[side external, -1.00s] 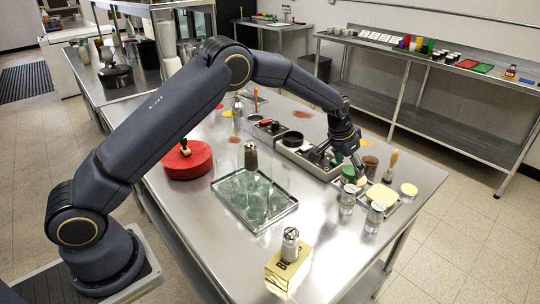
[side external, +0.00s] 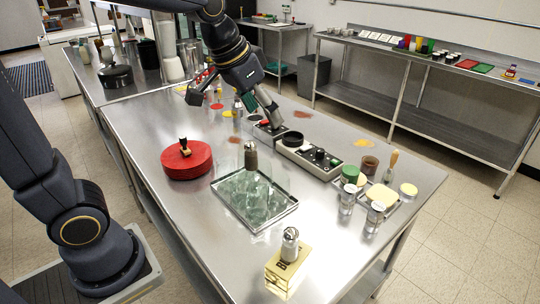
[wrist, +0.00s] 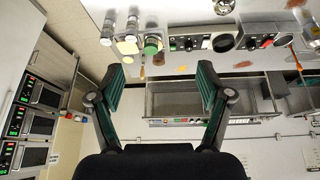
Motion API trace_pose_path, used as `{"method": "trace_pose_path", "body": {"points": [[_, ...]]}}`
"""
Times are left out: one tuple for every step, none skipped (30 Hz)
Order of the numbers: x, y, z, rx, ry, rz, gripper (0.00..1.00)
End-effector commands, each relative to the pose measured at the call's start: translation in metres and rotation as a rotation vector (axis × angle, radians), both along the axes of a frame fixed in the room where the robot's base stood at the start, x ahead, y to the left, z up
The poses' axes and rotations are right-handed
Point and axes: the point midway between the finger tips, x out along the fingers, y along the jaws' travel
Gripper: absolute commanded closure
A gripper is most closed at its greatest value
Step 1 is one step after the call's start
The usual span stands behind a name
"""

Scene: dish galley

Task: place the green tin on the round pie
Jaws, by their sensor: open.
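The green tin (side external: 350,173) appears as a short round green thing standing among the jars at the near right of the steel table. It also shows as a green disc in the wrist view (wrist: 151,46). Which thing is the round pie is unclear; a thick round red disc (side external: 180,168) lies on the table's left with a small black-and-yellow object on top. My gripper (side external: 235,108) is raised over the far part of the table, well away from the tin. Its fingers (wrist: 160,78) are spread with nothing between them.
Grey panels with knobs (side external: 320,158) lie behind the jars. A gold box (side external: 288,272) with a shaker stands in front.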

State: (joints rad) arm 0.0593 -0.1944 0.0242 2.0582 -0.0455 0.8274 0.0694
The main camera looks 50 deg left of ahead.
Motion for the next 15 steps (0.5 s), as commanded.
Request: {"method": "trace_pose_path", "body": {"points": [[-0.031,0.005,0.004,0.000,-0.015,0.015,0.22],[-0.048,0.007,0.003,0.001,-0.019,0.025,0.22],[-0.069,0.009,0.000,0.003,-0.024,0.034,0.22],[-0.083,0.011,-0.003,0.005,-0.026,0.042,0.22],[-0.095,0.013,-0.006,0.007,-0.030,0.050,0.22],[-0.110,0.015,-0.010,0.009,-0.034,0.059,0.22],[-0.120,0.016,-0.014,0.010,-0.035,0.065,0.22],[-0.127,0.017,-0.017,0.012,-0.036,0.069,0.22],[-0.136,0.018,-0.021,0.013,-0.038,0.074,0.22],[-0.141,0.018,-0.024,0.015,-0.039,0.078,0.22],[-0.145,0.019,-0.026,0.015,-0.040,0.081,0.22],[-0.149,0.019,-0.028,0.015,-0.041,0.083,0.22],[-0.150,0.019,-0.029,0.016,-0.041,0.085,0.22],[-0.151,0.019,-0.030,0.016,-0.040,0.086,0.22],[-0.152,0.020,-0.030,0.016,-0.040,0.087,0.22]]}}
